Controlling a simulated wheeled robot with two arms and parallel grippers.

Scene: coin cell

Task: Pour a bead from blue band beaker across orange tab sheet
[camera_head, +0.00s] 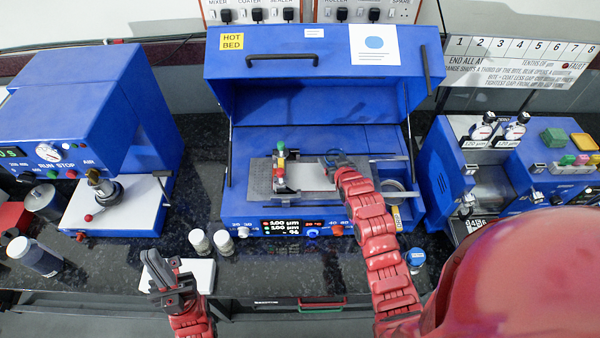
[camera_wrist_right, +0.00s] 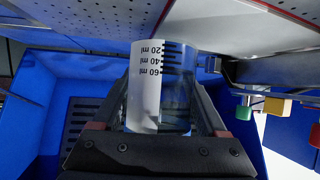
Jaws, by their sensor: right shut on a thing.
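My right gripper (camera_wrist_right: 160,105) is shut on a clear beaker (camera_wrist_right: 176,85) with ml marks, which read upside down in the wrist view. Blue shows at its lower edge there. In the head view the beaker (camera_head: 338,159) is a small blue-rimmed shape at the tip of my right arm, above the pale sheet (camera_head: 310,177) on the hot bed's plate. Its tilt and contents are unclear, and no bead can be made out. An orange tab cannot be told apart on the sheet; my arm covers part of it. My left gripper (camera_head: 168,276) is open and empty near the counter's front.
A coater bar with coloured knobs (camera_head: 280,167) stands at the sheet's left end. The open blue hood (camera_head: 320,85) overhangs the back. Two small jars (camera_head: 211,242) stand front left of the bed, a white pad (camera_head: 200,273) by my left gripper. Blue machines flank both sides.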

